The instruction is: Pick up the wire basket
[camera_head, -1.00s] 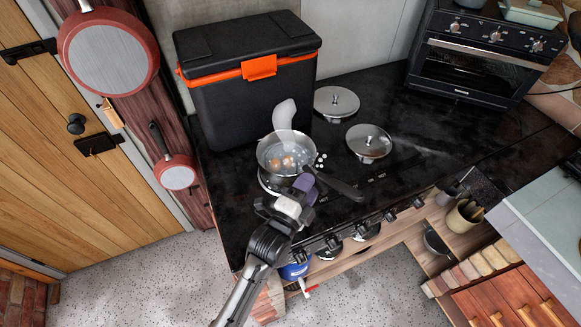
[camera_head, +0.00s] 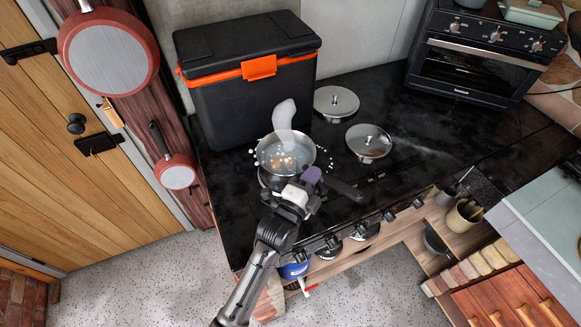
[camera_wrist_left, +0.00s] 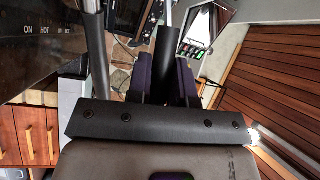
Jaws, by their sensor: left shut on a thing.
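A round silvery vessel (camera_head: 285,153) stands at the front left of the black counter, with brownish round items in clear liquid. A dark handle (camera_head: 346,190) reaches right from it. I cannot make out wire mesh, so I cannot tell the wire basket from the pot. My left gripper (camera_head: 312,176), with purple fingers, is at the vessel's front right edge. In the left wrist view the fingers are shut on a dark, rod-like handle (camera_wrist_left: 168,58). What that handle joins to is hidden. My right gripper is not in view.
A black cool box (camera_head: 250,100) with an orange latch stands behind the vessel. Two round metal lids (camera_head: 336,102) (camera_head: 369,143) lie to its right. A black oven (camera_head: 475,65) stands at the back right. The counter between lids and oven is clear.

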